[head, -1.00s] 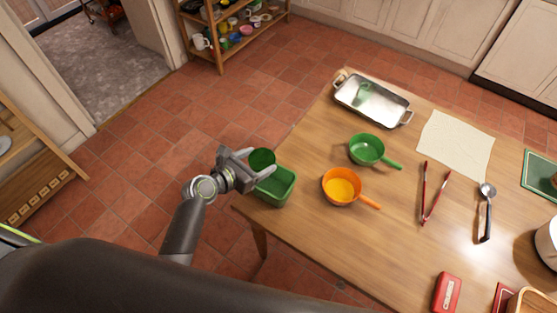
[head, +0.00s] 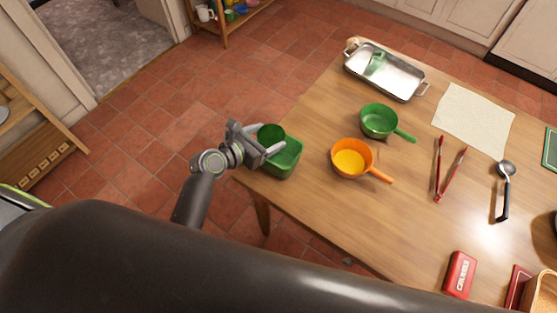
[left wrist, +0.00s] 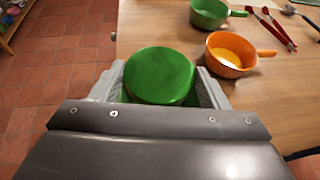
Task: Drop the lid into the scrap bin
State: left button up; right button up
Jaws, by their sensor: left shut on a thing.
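A round green lid (head: 271,133) is held in my left gripper (head: 272,147), whose fingers are shut on it. The scrap bin is a green open box (head: 287,162) at the near left corner of the table. The lid is over the far left part of the bin in the head view; its exact height above the rim is unclear. In the left wrist view the lid (left wrist: 160,76) sits between the two fingers and covers most of the bin. My right gripper is out of view.
On the wooden table (head: 310,205) stand an orange pan (head: 352,158), a green pan (head: 379,121) and a metal tray (head: 386,72). Red tongs (head: 439,168), a ladle (head: 503,190) and a red box (head: 459,274) lie further right. Open tiled floor is left of the table.

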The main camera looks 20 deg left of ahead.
pick_arm(q)
jog(key=shift+f, duration=0.15)
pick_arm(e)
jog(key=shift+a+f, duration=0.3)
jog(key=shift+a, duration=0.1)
pick_arm(q)
jog(key=o, duration=1)
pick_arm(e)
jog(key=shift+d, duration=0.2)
pick_arm(q)
jog(key=shift+s+a, duration=0.15)
jog(key=v, duration=1.7)
jog(key=shift+b, duration=0.3)
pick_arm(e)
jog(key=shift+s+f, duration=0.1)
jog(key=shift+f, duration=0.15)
